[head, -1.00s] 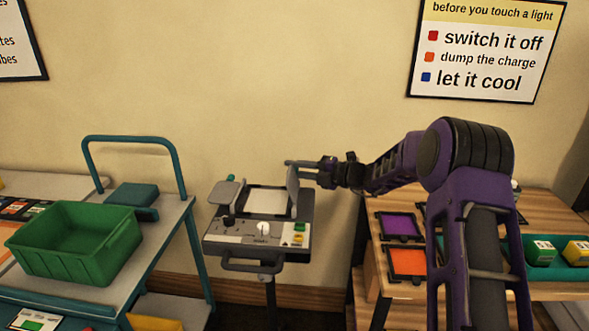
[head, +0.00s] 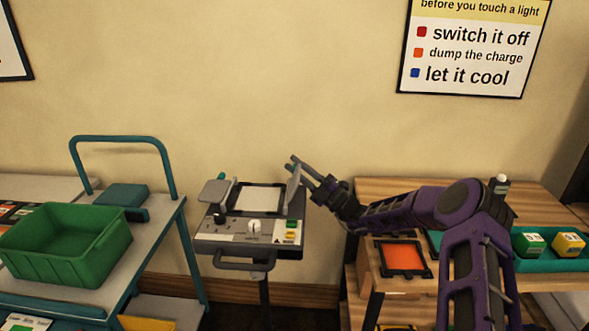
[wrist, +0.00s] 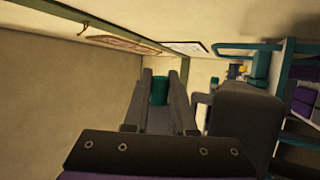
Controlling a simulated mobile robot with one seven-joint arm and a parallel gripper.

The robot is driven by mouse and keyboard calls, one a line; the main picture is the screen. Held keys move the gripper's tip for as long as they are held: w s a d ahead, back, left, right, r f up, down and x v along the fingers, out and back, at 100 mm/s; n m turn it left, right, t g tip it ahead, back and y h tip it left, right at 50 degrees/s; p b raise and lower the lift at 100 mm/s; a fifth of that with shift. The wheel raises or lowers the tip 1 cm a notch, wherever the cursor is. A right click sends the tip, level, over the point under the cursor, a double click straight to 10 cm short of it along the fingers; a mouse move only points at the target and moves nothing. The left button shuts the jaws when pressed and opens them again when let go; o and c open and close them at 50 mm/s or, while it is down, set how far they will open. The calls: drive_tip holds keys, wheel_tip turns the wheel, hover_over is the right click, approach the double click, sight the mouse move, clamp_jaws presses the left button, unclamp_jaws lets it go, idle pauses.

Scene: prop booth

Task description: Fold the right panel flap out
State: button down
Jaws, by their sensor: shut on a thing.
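The control panel (head: 213,237) stands on a post between the trolley and the wooden bench, with a pale screen (head: 259,198) in its middle. The right panel flap (head: 293,193) stands raised at the screen's right edge, tilted slightly to the right. The left flap (head: 215,191) lies out to the left. My gripper (head: 293,164) comes from the right, its fingers pointing up and left at the flap's top edge, and is shut on the flap.
A teal trolley with a green crate (head: 65,262) stands on the left. On the right, a wooden bench (head: 375,190) holds an orange framed square (head: 403,257) and a teal tray (head: 585,262) with small boxes. The wall is close behind the panel. Some room is free right of the flap.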

drive_tip(key=shift+y, duration=0.3)
drive_tip(key=c, duration=1)
unclamp_jaws()
drive_tip(key=shift+d, duration=0.1)
drive_tip(key=shift+s+d+f+t, duration=0.1)
drive_tip(key=shift+d+f+t, duration=0.1)
drive_tip(key=shift+t, duration=0.2)
drive_tip(key=s+d, duration=0.6)
drive_tip(key=d, duration=0.5)
drive_tip(key=shift+f, duration=0.15)
